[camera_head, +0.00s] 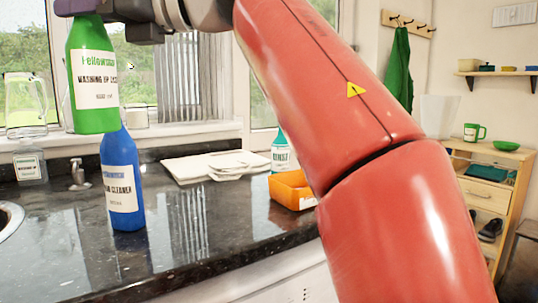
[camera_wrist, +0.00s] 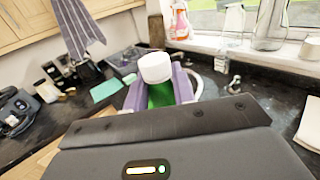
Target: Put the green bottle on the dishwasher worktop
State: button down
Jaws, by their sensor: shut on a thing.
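The green bottle (camera_head: 92,75) with a white label is held upright in the air at the upper left of the head view. My gripper (camera_head: 78,8) is shut on its top part. In the wrist view the bottle's white cap (camera_wrist: 155,67) shows between my gripper's purple fingers (camera_wrist: 160,92). The bottle appears above the dark, glossy worktop (camera_head: 200,225), in front of a blue cleaner bottle in the head view. I cannot tell which part of the worktop lies over the dishwasher.
The blue bottle (camera_head: 122,180) stands on the worktop. Behind are folded white cloths (camera_head: 215,165), a teal-labelled bottle (camera_head: 281,150) and an orange box (camera_head: 292,188). A sink edge (camera_head: 8,217) is at the left. The front middle of the worktop is clear.

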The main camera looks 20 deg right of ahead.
aim_at(206, 207)
jog(key=i+j+z, duration=0.1)
jog(key=z, duration=0.25)
jog(key=j+z, duration=0.4)
jog(key=i+j+z, duration=0.1)
jog(key=j+z, duration=0.25)
jog(key=k+l, duration=0.45)
jog(key=l, duration=0.15)
